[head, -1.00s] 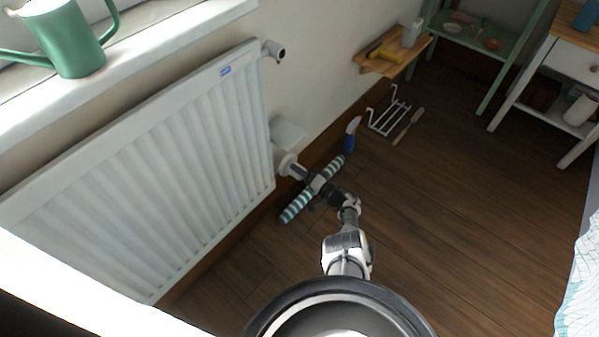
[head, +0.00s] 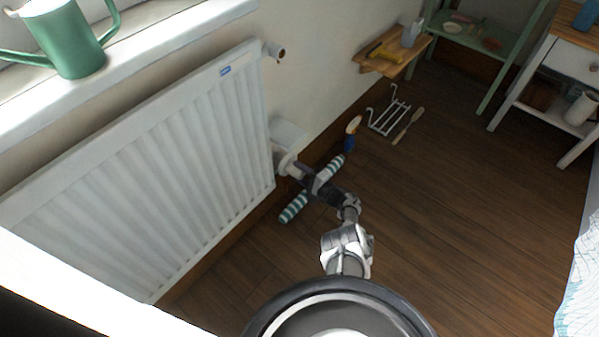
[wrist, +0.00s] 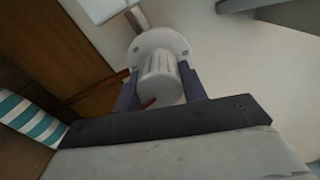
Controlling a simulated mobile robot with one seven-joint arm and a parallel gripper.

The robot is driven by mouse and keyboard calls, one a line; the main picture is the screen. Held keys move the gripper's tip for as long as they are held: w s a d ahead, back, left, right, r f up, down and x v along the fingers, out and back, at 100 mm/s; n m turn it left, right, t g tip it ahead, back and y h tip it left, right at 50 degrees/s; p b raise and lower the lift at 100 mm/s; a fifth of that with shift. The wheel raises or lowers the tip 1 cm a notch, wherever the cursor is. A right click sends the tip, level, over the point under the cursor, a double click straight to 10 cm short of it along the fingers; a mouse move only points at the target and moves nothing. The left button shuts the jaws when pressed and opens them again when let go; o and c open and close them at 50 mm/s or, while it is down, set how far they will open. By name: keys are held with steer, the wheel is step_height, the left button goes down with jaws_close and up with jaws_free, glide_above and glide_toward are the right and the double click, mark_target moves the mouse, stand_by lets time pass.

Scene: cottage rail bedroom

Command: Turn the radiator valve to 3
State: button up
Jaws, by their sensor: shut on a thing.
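The radiator valve (head: 285,163) is a white knob at the lower right end of the white radiator (head: 150,175). In the wrist view the ribbed knob (wrist: 160,78) stands out from a round white flange (wrist: 158,46) with screws. A red mark shows low on the knob, near the left finger. My gripper (wrist: 162,88) is shut on the knob, one dark finger on each side. In the head view my gripper (head: 294,170) reaches the valve from the lower right. I cannot read any numbers on the knob, so its setting is not visible.
A striped roll (head: 291,212) lies on the floor under my gripper. A blue and tan object (head: 350,143) stands by the wall, near a white rack (head: 389,116). A wooden shelf (head: 395,52) is behind. The floor to the right is clear.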

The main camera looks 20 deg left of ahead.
stand_by(0.3)
steer(key=o, duration=1)
steer(key=p+v, duration=0.3)
steer(key=v, duration=1.1)
steer(key=shift+a, duration=0.1)
steer(key=shift+r+p, duration=0.15)
steer(key=shift+p, duration=0.2)
